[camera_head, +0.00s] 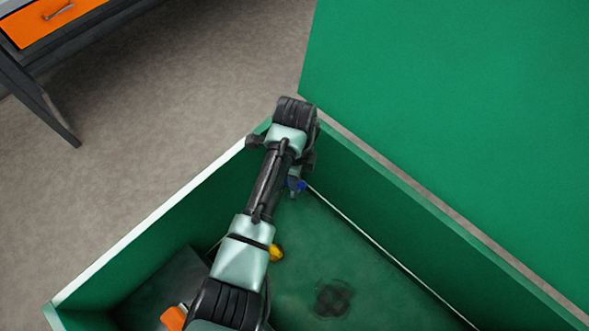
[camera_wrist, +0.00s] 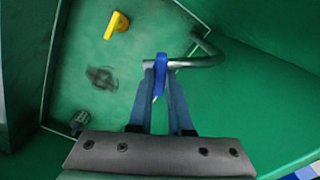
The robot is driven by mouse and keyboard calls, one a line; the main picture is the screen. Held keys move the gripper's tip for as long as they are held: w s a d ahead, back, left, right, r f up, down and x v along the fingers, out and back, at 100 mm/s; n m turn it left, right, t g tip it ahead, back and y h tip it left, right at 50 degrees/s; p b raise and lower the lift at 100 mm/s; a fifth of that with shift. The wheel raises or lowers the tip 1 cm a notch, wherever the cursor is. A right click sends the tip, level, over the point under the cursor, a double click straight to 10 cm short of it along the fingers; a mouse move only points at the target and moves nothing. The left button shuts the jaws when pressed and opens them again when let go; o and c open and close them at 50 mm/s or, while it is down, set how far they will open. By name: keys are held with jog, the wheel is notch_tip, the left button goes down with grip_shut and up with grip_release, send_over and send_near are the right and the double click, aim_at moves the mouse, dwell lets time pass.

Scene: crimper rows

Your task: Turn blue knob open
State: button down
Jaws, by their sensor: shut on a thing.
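The blue knob (camera_wrist: 160,62) sits at the end of a bent grey metal pipe (camera_wrist: 205,60) in the wrist view. My gripper (camera_wrist: 161,72) has its two fingers closed in around the knob, one on each side of it. In the head view a small part of the blue knob (camera_head: 302,185) shows beside my gripper (camera_head: 295,184), near the far corner of the green enclosure. My arm hides most of the knob and the pipe there.
A yellow knob (camera_wrist: 116,25) is on the green panel; it also shows beside my arm in the head view (camera_head: 276,252). A dark round patch (camera_head: 333,298) marks the panel. Green walls (camera_head: 400,215) surround the space. An orange-drawer bench (camera_head: 50,20) stands far left.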

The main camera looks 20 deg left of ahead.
jog(key=n+p, duration=0.4)
jog(key=n, duration=0.2)
jog(key=shift+r+n, duration=0.15)
jog(key=shift+n, duration=0.15)
jog(key=n+p, duration=0.2)
jog(key=n, duration=0.3)
jog(key=shift+n, duration=0.4)
jog(key=c, duration=0.8)
grip_release()
jog(key=shift+c, duration=0.2)
notch_tip(320, 180, up, 13)
jog(key=p, duration=0.2)
jog(key=shift+p, duration=0.3)
